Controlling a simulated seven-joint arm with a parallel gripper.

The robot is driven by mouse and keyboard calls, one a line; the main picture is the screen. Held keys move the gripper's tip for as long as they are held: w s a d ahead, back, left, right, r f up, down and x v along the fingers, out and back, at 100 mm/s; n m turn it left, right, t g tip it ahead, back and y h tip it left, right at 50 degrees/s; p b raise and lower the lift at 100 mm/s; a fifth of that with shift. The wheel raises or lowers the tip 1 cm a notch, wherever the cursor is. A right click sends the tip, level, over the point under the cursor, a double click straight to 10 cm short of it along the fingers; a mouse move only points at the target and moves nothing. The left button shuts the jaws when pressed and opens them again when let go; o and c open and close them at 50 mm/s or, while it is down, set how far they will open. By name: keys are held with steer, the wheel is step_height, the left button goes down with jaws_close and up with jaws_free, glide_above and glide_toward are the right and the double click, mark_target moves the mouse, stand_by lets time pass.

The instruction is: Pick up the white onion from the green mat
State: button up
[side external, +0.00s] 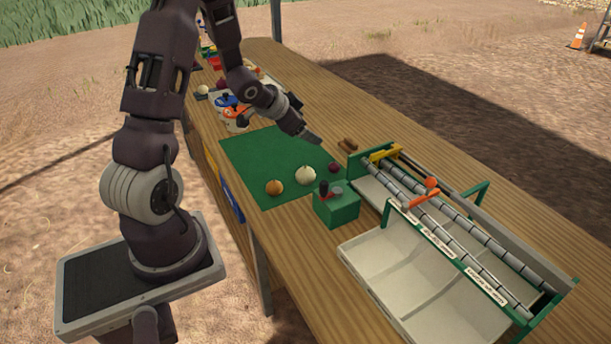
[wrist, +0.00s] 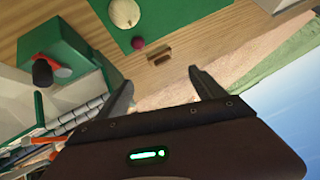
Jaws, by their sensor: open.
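The white onion (side external: 305,176) sits on the green mat (side external: 262,152), toward the mat's right front part. It also shows in the wrist view (wrist: 125,12), partly cut by the top edge. An orange-brown onion (side external: 274,187) lies to its left on the mat, and a small dark red onion (side external: 334,167) lies to its right near the mat edge. My gripper (side external: 316,140) is in the air above the mat's far right part, apart from the white onion. In the wrist view its two fingers (wrist: 166,88) are spread with nothing between them.
A green box with a dark-handled control (side external: 336,205) stands just right of the onions. The roller elevator (side external: 450,230) with a pale tray (side external: 415,285) fills the table's right front. Small brown pieces (side external: 348,145) lie beyond the mat. Several coloured objects (side external: 228,100) crowd the table's far left.

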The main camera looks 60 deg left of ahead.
steer(key=t+h, duration=0.2)
glide_toward(300, 171)
steer(key=w, duration=0.2)
steer(key=w+a, duration=0.1)
steer(key=w, duration=0.1)
steer(key=w+f, duration=0.1)
steer(key=w, duration=0.1)
steer(key=shift+a, duration=0.35)
steer(key=s+f, duration=0.1)
steer(key=s+d+f+t+h, duration=0.1)
steer(key=shift+s+f+n, duration=0.15)
steer(key=shift+f+n, duration=0.25)
steer(key=shift+d+f, duration=0.15)
steer(key=shift+f, duration=0.05)
steer(key=x, duration=0.6)
steer(key=shift+w+r, duration=0.15)
steer(key=shift+w, duration=0.3)
steer(key=c, duration=1.5)
steer(key=shift+r, duration=0.1)
steer(key=shift+c, duration=0.2)
